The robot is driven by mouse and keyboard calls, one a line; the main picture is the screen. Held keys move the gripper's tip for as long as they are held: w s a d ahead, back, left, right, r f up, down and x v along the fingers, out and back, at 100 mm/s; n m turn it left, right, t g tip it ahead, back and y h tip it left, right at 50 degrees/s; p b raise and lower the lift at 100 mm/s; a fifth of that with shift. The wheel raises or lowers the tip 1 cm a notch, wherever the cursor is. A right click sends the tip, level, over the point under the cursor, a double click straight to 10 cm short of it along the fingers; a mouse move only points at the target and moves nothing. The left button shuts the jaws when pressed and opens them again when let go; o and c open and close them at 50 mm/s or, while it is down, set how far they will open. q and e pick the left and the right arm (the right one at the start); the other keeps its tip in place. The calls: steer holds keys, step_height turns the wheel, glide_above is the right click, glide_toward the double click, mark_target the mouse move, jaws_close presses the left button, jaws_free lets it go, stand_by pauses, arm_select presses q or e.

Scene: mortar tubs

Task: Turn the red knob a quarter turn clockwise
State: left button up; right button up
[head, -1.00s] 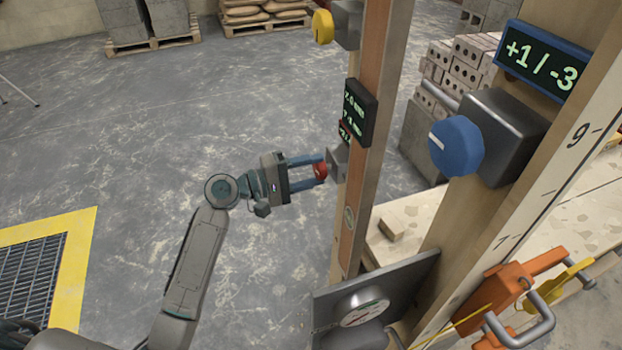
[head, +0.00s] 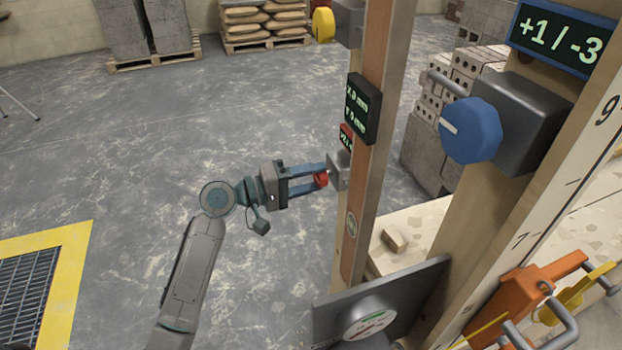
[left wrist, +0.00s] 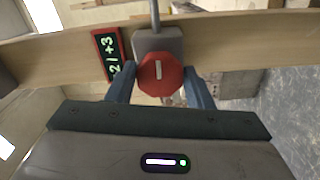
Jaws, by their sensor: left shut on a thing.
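The red knob (head: 321,179) sits on a small grey box (head: 338,170) on the side of the wooden post. It also shows in the left wrist view (left wrist: 160,75), as a red many-sided knob with a white mark line that runs up and down in that picture. My left gripper (head: 322,174) is shut on the red knob, with one blue finger on each side of it. In the left wrist view the fingers (left wrist: 160,88) flank the knob left and right. My right gripper is not in view.
A black display (head: 363,108) and a small red-framed display (head: 346,137) are above the knob on the post (head: 378,130). A yellow knob (head: 322,25) is higher up. A blue knob (head: 471,130) and a gauge (head: 368,318) are to the right. Open floor lies left.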

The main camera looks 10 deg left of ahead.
arm_select(q)
steer(key=o, duration=1)
steer(key=shift+a, duration=0.15)
steer(key=shift+s+a+f, duration=0.1)
steer(key=shift+s+a, duration=0.15)
steer(key=b+v, duration=0.2)
steer(key=v, duration=0.8)
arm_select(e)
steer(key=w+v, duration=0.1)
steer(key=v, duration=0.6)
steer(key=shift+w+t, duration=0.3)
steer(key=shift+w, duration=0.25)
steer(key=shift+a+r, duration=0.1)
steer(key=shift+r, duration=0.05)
